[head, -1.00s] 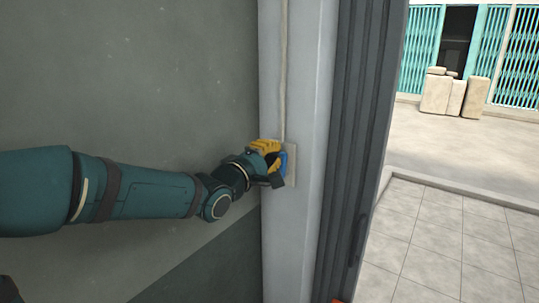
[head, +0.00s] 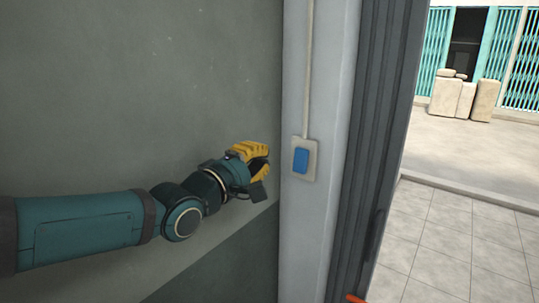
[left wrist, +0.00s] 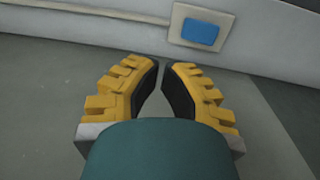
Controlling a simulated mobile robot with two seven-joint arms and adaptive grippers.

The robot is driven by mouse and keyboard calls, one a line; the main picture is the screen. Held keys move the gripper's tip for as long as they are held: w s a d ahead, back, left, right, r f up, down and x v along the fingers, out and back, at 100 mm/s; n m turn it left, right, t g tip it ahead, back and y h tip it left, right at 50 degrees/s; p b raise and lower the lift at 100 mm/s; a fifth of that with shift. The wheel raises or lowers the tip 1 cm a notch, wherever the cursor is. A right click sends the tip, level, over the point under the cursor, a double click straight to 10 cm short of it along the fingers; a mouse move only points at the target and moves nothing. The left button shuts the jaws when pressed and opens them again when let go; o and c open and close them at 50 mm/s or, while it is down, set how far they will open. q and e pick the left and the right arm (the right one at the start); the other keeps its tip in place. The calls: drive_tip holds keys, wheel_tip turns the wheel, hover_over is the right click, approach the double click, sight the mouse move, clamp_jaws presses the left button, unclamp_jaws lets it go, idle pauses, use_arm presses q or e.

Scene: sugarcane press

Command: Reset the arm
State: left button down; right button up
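My left gripper (head: 262,165), with yellow fingers and dark pads, is in front of the grey wall. Its fingertips (left wrist: 162,64) come together with only a sliver between them in the left wrist view, and nothing is held. A blue switch (head: 301,160) on a pale plate sits on the light pillar, just right of the gripper and apart from it. The switch also shows beyond the fingertips in the left wrist view (left wrist: 200,32).
The grey wall (head: 130,80) fills the left side. A pale conduit (head: 309,70) runs up from the switch plate. A dark ribbed door frame (head: 375,130) stands right of the pillar. Beyond it are open tiled floor (head: 450,235) and several pale blocks (head: 465,98).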

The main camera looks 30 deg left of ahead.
use_arm(q)
drive_tip(key=shift+s, duration=0.4)
idle(0.3)
drive_tip(key=w+d+f+m+g, duration=0.2)
drive_tip(key=d+f+g, duration=0.1)
drive_tip(key=f, duration=0.6)
drive_tip(key=w+d+f+m+g+h, duration=0.1)
drive_tip(key=w+d+f+m+g, duration=0.2)
drive_tip(key=f, duration=0.6)
drive_tip(key=w+d+f+m+g, duration=0.15)
drive_tip(key=d+f, duration=0.25)
drive_tip(key=f, duration=0.5)
drive_tip(key=s+d+f+m+g, duration=0.3)
drive_tip(key=s+f, duration=0.2)
drive_tip(key=f, duration=0.4)
drive_tip(key=s+d+f+m+g, duration=0.2)
drive_tip(key=s+f, duration=0.4)
drive_tip(key=f, duration=0.3)
drive_tip(key=s+d+f+m+g+h, duration=0.1)
drive_tip(key=s+d+f+m+g, duration=0.2)
drive_tip(key=f, duration=0.5)
drive_tip(key=s+d+g, duration=0.1)
drive_tip(key=s+d, duration=0.1)
drive_tip(key=d, duration=0.1)
drive_tip(key=shift+s+f+m+g, duration=0.15)
drive_tip(key=shift+f+m+g, duration=0.2)
drive_tip(key=shift+f, duration=0.05)
